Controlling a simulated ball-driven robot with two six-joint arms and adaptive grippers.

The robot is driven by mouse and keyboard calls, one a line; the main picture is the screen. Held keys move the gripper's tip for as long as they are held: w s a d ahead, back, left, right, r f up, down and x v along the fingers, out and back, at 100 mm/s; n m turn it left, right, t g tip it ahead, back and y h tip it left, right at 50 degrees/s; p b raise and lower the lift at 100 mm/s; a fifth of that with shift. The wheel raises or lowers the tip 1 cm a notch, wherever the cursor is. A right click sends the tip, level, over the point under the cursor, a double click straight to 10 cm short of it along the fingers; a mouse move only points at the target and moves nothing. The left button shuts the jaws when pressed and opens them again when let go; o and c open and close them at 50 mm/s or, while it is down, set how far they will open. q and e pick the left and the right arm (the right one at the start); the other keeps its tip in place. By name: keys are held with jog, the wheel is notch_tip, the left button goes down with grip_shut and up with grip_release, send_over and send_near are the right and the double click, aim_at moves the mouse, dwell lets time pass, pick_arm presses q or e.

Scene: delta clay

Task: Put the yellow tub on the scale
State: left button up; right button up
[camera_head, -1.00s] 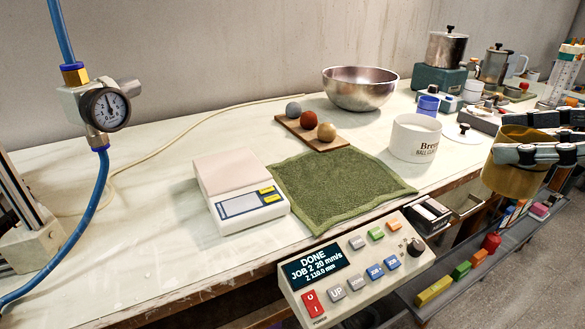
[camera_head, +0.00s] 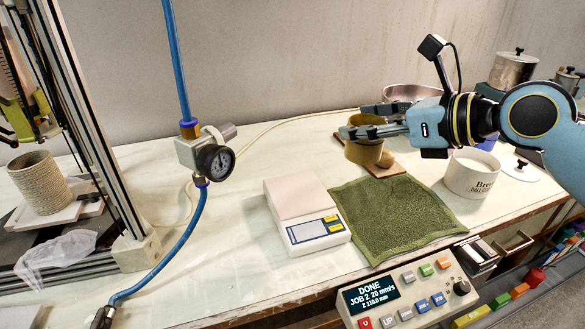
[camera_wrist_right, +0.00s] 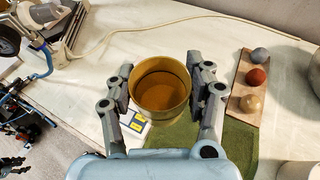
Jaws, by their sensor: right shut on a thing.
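The yellow tub (camera_head: 364,150) is held up in the air by my right gripper (camera_head: 372,124), which is shut on it. In the right wrist view the tub (camera_wrist_right: 160,88) sits upright between the two fingers of the gripper (camera_wrist_right: 161,92), and its open top shows a brown inside. The scale (camera_head: 300,205), with a pale flat plate and a display with yellow buttons, stands on the bench to the left of and below the tub. Its plate is bare. In the right wrist view, part of the scale (camera_wrist_right: 134,122) shows behind the tub.
A green cloth (camera_head: 395,220) lies right of the scale. A wooden board (camera_wrist_right: 247,88) with three balls lies behind it. A white tub (camera_head: 470,174) stands to the right. A pressure gauge (camera_head: 213,161) on a blue hose hangs at the left. A control panel (camera_head: 410,292) is in front.

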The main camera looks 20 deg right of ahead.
jog(key=shift+w+a+f+b, duration=0.35)
jog(key=shift+w+a+f, duration=0.55)
jog(key=shift+a, duration=0.05)
jog(key=w+a+f, duration=0.1)
jog(key=a, duration=0.1)
jog(key=w+a+f, duration=0.4)
jog(key=shift+w+a+f+b, duration=0.15)
jog(key=shift+w+a+b, duration=0.1)
jog(key=shift+a+b, duration=0.1)
notch_tip(320, 180, down, 4)
jog(key=shift+b, duration=0.4)
pick_arm(q)
jog(key=shift+w+f, duration=0.25)
jog(key=shift+f, duration=0.75)
pick_arm(e)
jog(key=o, duration=1.2)
jog(key=shift+f, duration=0.1)
pick_arm(q)
jog(key=shift+s, duration=0.1)
